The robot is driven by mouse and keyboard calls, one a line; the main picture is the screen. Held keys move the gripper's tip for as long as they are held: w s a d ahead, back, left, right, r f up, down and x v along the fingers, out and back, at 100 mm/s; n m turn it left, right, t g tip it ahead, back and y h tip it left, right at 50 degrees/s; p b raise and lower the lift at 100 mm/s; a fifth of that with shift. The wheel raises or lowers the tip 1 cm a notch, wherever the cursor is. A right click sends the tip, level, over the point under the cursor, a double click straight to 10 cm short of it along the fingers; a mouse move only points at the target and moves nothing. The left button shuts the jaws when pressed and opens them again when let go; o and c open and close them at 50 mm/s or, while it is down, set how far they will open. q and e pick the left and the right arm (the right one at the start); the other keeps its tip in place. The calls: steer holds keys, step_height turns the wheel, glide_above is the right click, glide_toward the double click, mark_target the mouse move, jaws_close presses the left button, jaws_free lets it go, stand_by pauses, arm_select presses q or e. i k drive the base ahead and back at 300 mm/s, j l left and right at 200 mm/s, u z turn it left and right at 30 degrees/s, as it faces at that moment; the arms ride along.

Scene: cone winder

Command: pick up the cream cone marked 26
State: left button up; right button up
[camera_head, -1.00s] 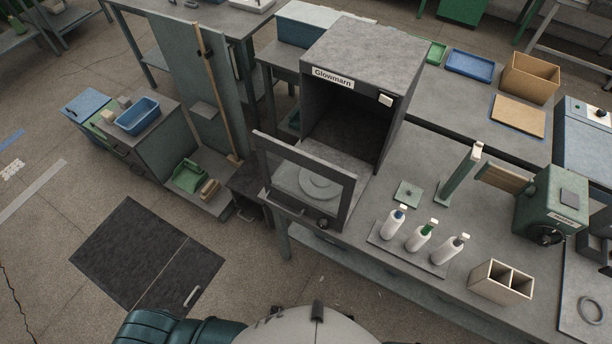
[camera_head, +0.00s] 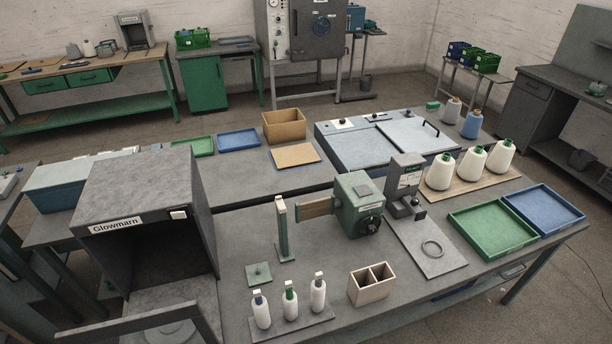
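Each has a dark or green tip. No number is legible on any cone, so I cannot tell which is marked 26. Neither of my grippers is in view.
A scale-like device (camera_head: 406,178) and a green winder (camera_head: 358,205) stand left. Small bottles (camera_head: 290,301), a divided box (camera_head: 371,284) and an open-doored grey cabinet (camera_head: 146,203) are further left.

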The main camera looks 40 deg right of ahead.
mark_target(470, 170)
steer(key=z, duration=2.55)
steer(key=i+l+z, duration=0.4)
steer(key=i+l, duration=0.2)
steer(key=i+l+z, duration=0.3)
steer(key=i, duration=0.4)
steer(key=i+l+z, duration=0.3)
steer(key=i, duration=0.4)
steer(key=i+z, duration=0.25)
steer(key=i, duration=0.45)
steer(key=i+u, duration=0.1)
steer(key=i, duration=0.45)
steer(key=i+l+u, duration=0.1)
steer(key=i, duration=0.45)
steer(key=i+l+u, duration=0.15)
steer(key=i, duration=0.4)
steer(key=i+l+u, duration=0.1)
steer(key=i, duration=0.45)
steer(key=i+j+u, duration=0.2)
steer(key=i+u, duration=0.75)
steer(key=i+l+u, duration=0.1)
steer(key=i+u, duration=0.35)
steer(key=i+l+u, duration=0.3)
steer(key=i+u, duration=0.2)
